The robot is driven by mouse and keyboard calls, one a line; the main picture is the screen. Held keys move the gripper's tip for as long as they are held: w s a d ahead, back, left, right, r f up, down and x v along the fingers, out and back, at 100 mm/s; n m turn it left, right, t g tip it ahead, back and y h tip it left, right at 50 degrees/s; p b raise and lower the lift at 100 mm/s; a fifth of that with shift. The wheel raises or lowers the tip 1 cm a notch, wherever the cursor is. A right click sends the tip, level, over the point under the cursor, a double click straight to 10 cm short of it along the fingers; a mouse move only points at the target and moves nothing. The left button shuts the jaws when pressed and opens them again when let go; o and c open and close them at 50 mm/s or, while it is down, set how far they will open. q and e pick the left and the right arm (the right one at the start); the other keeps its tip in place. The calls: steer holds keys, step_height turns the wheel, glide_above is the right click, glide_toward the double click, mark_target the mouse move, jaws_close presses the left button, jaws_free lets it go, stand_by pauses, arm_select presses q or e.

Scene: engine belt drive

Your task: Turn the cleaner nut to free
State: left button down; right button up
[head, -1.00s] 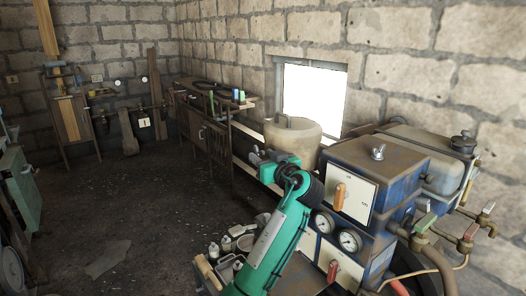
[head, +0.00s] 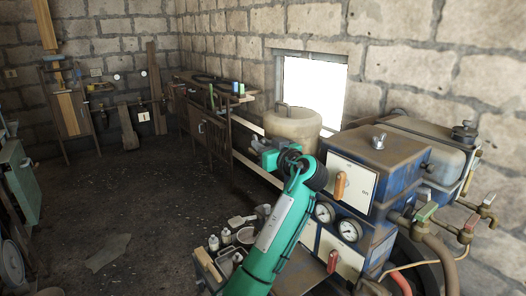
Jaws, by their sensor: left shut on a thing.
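A small wing nut (head: 380,141) stands up from the flat brown top of the blue engine housing (head: 402,160). I cannot tell for sure whether it is the cleaner nut. My left arm is green and reaches up from the bottom of the head view. Its gripper (head: 266,146) is at the far end, in front of the beige drum (head: 292,126) and left of the housing. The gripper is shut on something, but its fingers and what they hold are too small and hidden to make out. My right gripper is not in view.
The housing's front carries an orange handle (head: 340,185), a red handle (head: 332,261) and gauges (head: 349,230). Valves and hoses (head: 467,230) crowd the right side. Small bottles (head: 226,236) stand at the lower middle. The dark floor (head: 130,190) on the left is mostly open.

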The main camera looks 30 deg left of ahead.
arm_select(q)
steer(key=shift+g, duration=0.3)
steer(key=c, duration=1.3)
jaws_free()
steer(key=shift+d, duration=0.2)
steer(key=b+v, duration=0.5)
steer(key=v, duration=0.8)
steer(key=shift+d+f, duration=0.15)
steer(key=shift+d, duration=0.1)
